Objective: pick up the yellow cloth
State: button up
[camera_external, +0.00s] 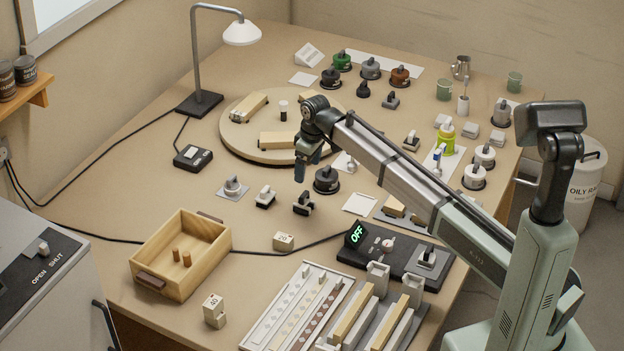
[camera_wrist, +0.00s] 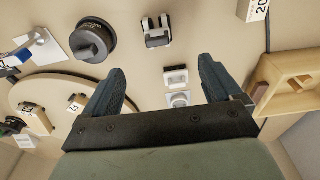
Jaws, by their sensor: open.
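My gripper (camera_external: 308,166) hangs over the middle of the bench, beside the round wooden board and left of a dark round knob piece. In the wrist view my gripper (camera_wrist: 162,72) has its two dark fingers spread apart with nothing between them. Past the fingers, the bench top shows a small white switch (camera_wrist: 176,76) and a dark switch block (camera_wrist: 157,32).
A round board (camera_external: 240,142) with wooden blocks lies behind my gripper. A wooden box (camera_external: 215,258) stands front left; it also shows in the wrist view (camera_wrist: 294,85). A lamp (camera_external: 199,98) stands back left.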

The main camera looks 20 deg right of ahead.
jog(key=w+d+m, duration=0.2)
jog(key=w+d, duration=0.2)
jog(key=d, duration=0.9)
jog(key=w+d+m, duration=0.1)
jog(key=w+d, duration=0.2)
jog(key=d, duration=0.9)
jog(key=w+d+m, duration=0.2)
jog(key=w+d, duration=0.2)
jog(key=d, duration=0.9)
jog(key=f+n, duration=0.1)
jog(key=f, duration=0.2)
jog(key=w+f+n, duration=0.1)
jog(key=f+n, duration=0.1)
jog(key=w+a+f+n, duration=0.1)
jog(key=f+n, duration=0.1)
jog(key=f, duration=0.1)
jog(key=shift+w+f, duration=0.15)
jog(key=shift+f, duration=0.15)
jog(key=shift+w+a+f, duration=0.1)
jog(key=shift+a+f, duration=0.1)
jog(key=shift+f, duration=0.65)
jog(key=shift+a+f, duration=0.15)
jog(key=shift+f, duration=0.75)
jog(key=shift+w+a+f, duration=0.1)
jog(key=shift+a+f, duration=0.1)
jog(key=shift+f, duration=0.65)
jog(key=c, duration=1.1)
